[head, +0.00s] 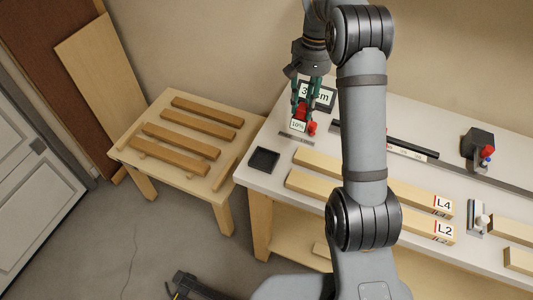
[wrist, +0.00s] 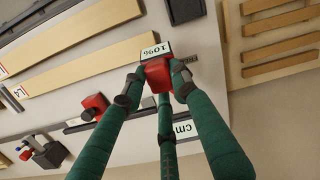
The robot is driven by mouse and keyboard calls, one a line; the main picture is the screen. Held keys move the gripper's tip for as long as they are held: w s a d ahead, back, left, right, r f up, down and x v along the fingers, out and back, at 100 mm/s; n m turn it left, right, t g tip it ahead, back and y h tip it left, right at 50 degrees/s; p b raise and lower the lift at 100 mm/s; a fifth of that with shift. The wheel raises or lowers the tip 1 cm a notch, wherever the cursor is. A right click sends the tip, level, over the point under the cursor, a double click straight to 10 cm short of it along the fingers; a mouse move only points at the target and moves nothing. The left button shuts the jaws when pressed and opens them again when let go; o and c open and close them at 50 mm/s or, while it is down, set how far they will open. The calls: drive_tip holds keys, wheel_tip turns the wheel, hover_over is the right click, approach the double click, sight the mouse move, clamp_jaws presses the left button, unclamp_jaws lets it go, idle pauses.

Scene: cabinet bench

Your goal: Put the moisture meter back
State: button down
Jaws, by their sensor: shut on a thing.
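The moisture meter is a small red body (wrist: 157,75) with a white face reading 10% (wrist: 154,51). In the head view its white face (head: 298,125) shows near the left end of the bench. My gripper (head: 307,103) points down with its green fingers closed around the red body. In the wrist view the fingers (wrist: 155,80) press on it from several sides. I cannot tell whether the meter touches the bench or hangs just above it. A dark square tray (head: 263,160) lies to its left on the bench, near the front left corner, and looks empty.
A 30 cm sign (head: 325,95) stands just behind my gripper. A small red block (head: 312,129) is close on the right. Long light boards, marked L4 (head: 441,203) and L2 (head: 443,230), lie along the bench front. A side table (head: 128,140) at left holds several brown strips.

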drive_tip(key=shift+s+a+f+p, duration=0.4)
drive_tip(key=shift+s+a+f, duration=0.3)
drive_tip(key=shift+a+f, duration=1.1)
drive_tip(key=shift+s+a+f+p, duration=0.4)
drive_tip(key=shift+s+a+f, duration=0.25)
drive_tip(key=shift+a+f, duration=1.1)
drive_tip(key=shift+s+a+f+p, duration=0.4)
drive_tip(key=shift+s+a+f, duration=0.3)
drive_tip(key=shift+a+f, duration=1.1)
drive_tip(key=shift+f, duration=0.15)
drive_tip(key=c, duration=1.4)
unclamp_jaws()
drive_tip(key=shift+c, duration=0.2)
drive_tip(key=shift+o, duration=0.4)
wheel_tip(320, 180, up, 12)
drive_tip(key=w, duration=0.1)
drive_tip(key=shift+w+d+b, duration=0.15)
drive_tip(key=shift+d+b, duration=0.2)
